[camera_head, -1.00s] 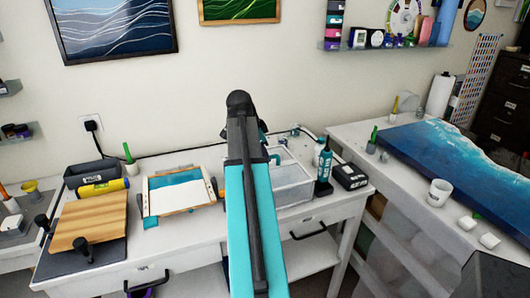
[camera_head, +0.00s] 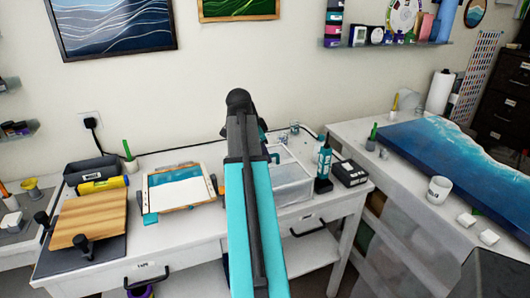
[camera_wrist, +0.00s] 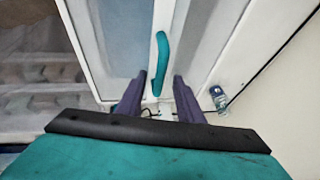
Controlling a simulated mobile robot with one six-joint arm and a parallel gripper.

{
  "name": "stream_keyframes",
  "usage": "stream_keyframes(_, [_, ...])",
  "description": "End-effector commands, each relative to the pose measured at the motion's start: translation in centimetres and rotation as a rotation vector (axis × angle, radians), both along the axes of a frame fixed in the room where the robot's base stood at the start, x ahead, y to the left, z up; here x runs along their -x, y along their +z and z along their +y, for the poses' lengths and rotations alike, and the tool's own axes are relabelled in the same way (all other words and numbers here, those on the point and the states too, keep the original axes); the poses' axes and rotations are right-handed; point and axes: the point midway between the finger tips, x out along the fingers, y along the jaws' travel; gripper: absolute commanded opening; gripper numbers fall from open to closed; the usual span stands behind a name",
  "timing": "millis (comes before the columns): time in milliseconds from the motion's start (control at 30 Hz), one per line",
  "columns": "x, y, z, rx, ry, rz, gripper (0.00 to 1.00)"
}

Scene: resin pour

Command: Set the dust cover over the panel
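The dust cover appears to be the clear, pale-edged box (camera_head: 293,185) on the white table, right of my arm in the head view; my arm hides its left part. In the wrist view, its white-framed clear top (camera_wrist: 122,35) carries a teal bar handle (camera_wrist: 162,62). My gripper (camera_wrist: 158,100) is open, its two dark fingers on either side of the handle's near end in the picture; contact cannot be told. A wood-framed panel with blue and white (camera_head: 180,190) lies left of my arm. A larger blue-and-white wave panel (camera_head: 425,150) lies on the right bench.
A teal bottle (camera_head: 324,163) and a black box (camera_head: 349,173) stand right of the cover. A striped wooden board (camera_head: 88,218) with black clamps lies at left, near a grey bin (camera_head: 92,170) and yellow roller (camera_head: 101,185). A white cup (camera_head: 439,190) stands on the right bench.

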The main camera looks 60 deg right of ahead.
Motion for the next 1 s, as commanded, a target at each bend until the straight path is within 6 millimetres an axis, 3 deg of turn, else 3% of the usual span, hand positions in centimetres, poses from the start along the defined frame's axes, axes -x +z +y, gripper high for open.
stream_keyframes(467, [-0.1,0.4,0.2,-0.001,0.001,0.001,0.34])
stream_keyframes(1000, [-0.5,5.3,2.4,0.001,0.0,-0.001,0.34])
